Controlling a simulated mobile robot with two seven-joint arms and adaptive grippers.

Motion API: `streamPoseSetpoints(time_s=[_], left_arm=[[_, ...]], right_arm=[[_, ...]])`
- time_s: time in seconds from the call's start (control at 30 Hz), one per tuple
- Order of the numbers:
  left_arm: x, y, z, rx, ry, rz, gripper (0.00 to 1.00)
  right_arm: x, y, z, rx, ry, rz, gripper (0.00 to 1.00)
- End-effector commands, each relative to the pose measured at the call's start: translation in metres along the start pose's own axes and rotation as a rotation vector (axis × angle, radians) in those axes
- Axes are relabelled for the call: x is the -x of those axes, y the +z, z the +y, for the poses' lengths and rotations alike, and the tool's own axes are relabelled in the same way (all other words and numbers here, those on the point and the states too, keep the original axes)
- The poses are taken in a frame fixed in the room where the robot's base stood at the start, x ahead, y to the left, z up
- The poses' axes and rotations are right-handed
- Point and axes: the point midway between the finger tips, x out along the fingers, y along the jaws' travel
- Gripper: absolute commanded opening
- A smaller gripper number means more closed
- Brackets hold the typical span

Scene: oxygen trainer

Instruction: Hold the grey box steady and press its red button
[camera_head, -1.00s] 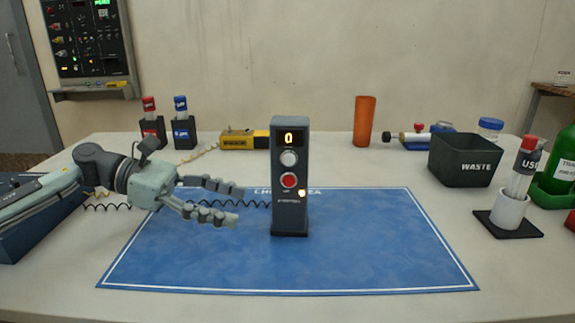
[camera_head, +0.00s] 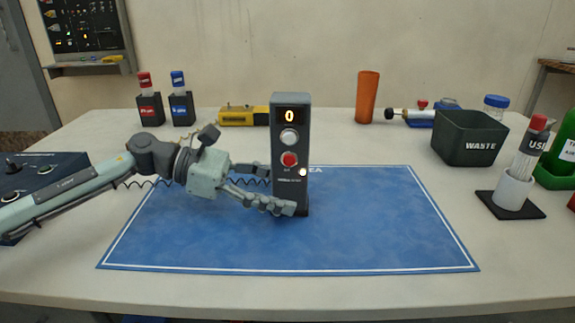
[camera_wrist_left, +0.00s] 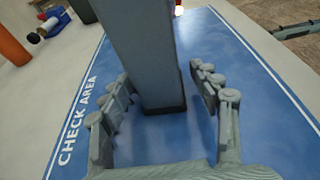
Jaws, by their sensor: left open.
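The grey box (camera_head: 291,140) stands upright on the blue check area mat (camera_head: 400,235). Its front carries a small display reading 0, a pale round button (camera_head: 289,138) and the red button (camera_head: 289,159) below it. My left gripper (camera_head: 280,190) is open at the box's lower left, with one finger in front of the box and the other behind its left edge. In the left wrist view the box (camera_wrist_left: 145,55) stands between the two open fingers (camera_wrist_left: 160,100), with visible gaps on both sides. My right gripper is in neither current view.
A black waste bin (camera_head: 468,140) and a white tube holder (camera_head: 513,190) stand at the right. An orange cylinder (camera_head: 367,97), a yellow device (camera_head: 240,116) and two capped tubes in black holders (camera_head: 151,109) stand at the back. The mat's right half is clear.

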Motion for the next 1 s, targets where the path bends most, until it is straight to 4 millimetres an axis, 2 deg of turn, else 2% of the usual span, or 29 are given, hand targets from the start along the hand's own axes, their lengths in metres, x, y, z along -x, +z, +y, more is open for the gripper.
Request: streamPoseSetpoints(time_s=[0.4,0.73,1.0], left_arm=[[-0.0066,0.0005,-0.0002,0.000,0.000,-0.001,0.62],[-0.0064,0.0004,-0.0001,0.001,0.000,0.000,0.23],[-0.0063,0.0003,0.0000,0.001,0.000,0.000,0.23]], right_arm=[[0.0053,-0.0007,0.0014,0.000,0.004,0.001,0.40],[0.0054,-0.0008,0.0016,0.000,0.004,0.001,0.40],[0.0053,-0.0010,0.0016,0.000,0.004,0.002,0.40]])
